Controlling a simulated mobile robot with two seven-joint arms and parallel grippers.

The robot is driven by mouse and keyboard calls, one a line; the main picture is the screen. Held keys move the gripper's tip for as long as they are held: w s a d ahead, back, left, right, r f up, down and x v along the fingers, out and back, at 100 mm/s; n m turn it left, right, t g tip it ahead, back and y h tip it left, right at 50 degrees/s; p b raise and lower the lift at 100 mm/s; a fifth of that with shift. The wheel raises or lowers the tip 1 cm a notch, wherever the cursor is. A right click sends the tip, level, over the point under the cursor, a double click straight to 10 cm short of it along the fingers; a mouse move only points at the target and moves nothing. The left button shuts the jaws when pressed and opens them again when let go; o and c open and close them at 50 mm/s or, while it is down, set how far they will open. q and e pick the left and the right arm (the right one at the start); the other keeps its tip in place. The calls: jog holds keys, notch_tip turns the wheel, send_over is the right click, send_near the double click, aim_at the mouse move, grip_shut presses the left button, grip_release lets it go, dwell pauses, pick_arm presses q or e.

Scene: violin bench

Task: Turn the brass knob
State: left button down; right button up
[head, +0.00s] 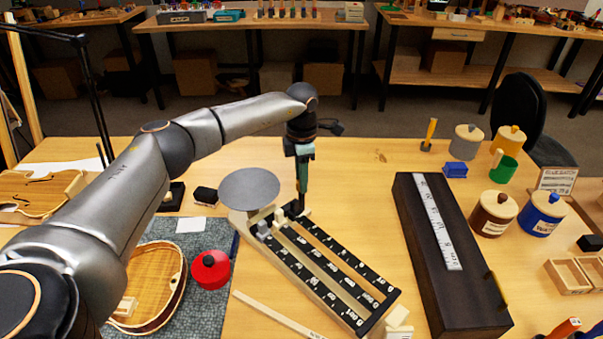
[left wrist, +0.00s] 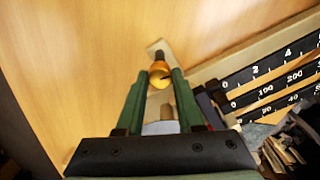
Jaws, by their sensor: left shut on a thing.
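The brass knob (left wrist: 160,79) shows between the fingertips of my left gripper (left wrist: 162,73) in the left wrist view, with a dark part just beyond it. The gripper is shut on the knob. In the head view my left gripper (head: 301,203) points down at the far end of the beam scale (head: 325,272), and I cannot make out the knob there. The scale has a round grey pan (head: 249,188) and black numbered beams, which also show at the right of the left wrist view (left wrist: 275,78). My right gripper is not in view.
A long dark case (head: 468,285) with a white ruler-like strip lies to the right. A red lidded pot (head: 210,269) stands on the grey mat left of the scale. Several lidded jars stand at the right. The bench behind the gripper is mostly clear.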

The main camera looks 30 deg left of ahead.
pick_arm(q)
jog(key=n+p, duration=0.2)
jog(key=n, duration=0.3)
jog(key=shift+r+n, duration=0.1)
jog(key=shift+n, duration=0.2)
dwell(0.4)
jog(key=c, duration=0.5)
grip_release()
jog(key=shift+c, duration=0.2)
notch_tip(320, 180, up, 12)
jog(key=b, duration=0.1)
jog(key=shift+r, duration=0.2)
jog(key=shift+s+f, duration=0.1)
